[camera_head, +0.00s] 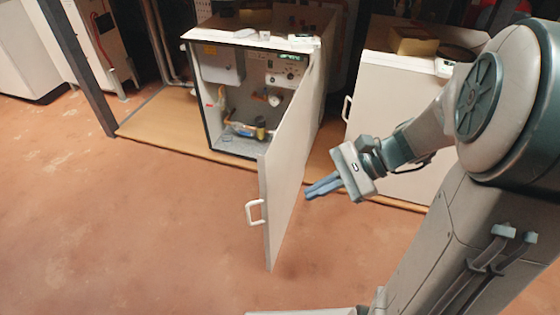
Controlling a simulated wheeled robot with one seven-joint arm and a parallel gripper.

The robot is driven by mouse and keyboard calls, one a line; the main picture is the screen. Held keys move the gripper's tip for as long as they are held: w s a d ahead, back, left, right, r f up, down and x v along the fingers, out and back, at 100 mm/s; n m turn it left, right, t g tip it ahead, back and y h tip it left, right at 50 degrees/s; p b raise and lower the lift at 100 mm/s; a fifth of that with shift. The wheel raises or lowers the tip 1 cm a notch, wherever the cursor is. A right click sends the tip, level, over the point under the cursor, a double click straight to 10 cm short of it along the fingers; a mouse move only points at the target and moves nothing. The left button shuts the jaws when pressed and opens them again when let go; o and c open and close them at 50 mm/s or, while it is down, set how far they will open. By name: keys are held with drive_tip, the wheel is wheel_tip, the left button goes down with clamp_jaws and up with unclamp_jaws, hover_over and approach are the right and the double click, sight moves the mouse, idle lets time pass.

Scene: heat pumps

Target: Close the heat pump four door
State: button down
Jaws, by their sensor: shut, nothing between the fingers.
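A heat pump cabinet (203,95) stands in the middle with its front open. Pipes, a grey box and a control panel (286,70) show inside. Its white door (283,180) is hinged on the right side and swung wide open toward me. A white handle (255,212) sits on the door's left-hand face, near its free edge. My gripper (308,190) is shut and empty, to the right of the door and close to its right-hand face. I cannot tell whether the fingertips touch the door.
A second white cabinet (393,125), closed, with a handle and items on top, stands behind my arm at the right. A dark post (80,65) rises at the left. The cabinets stand on a tan base (165,130). The reddish floor (120,220) is clear at the left.

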drive_tip(key=w+d+f+m+t+y+b, duration=0.2)
drive_tip(key=w+f+m+y+b, duration=0.15)
drive_tip(key=w+f, duration=0.2)
drive_tip(key=m+t+y+b, duration=0.2)
drive_tip(key=m+t+b, duration=0.3)
approach(269, 165)
drive_tip(key=b+x, duration=0.1)
drive_tip(key=x, duration=0.1)
drive_tip(key=b+x, duration=0.1)
drive_tip(key=x, duration=0.1)
drive_tip(key=b+x, duration=0.1)
drive_tip(key=b, duration=0.1)
drive_tip(key=shift+w+a+f, duration=0.2)
drive_tip(key=shift+a+f, duration=0.1)
drive_tip(key=shift+a, duration=0.05)
drive_tip(key=shift+w+a+r, duration=0.1)
drive_tip(key=shift+w+a, duration=0.1)
drive_tip(key=shift+a, duration=0.25)
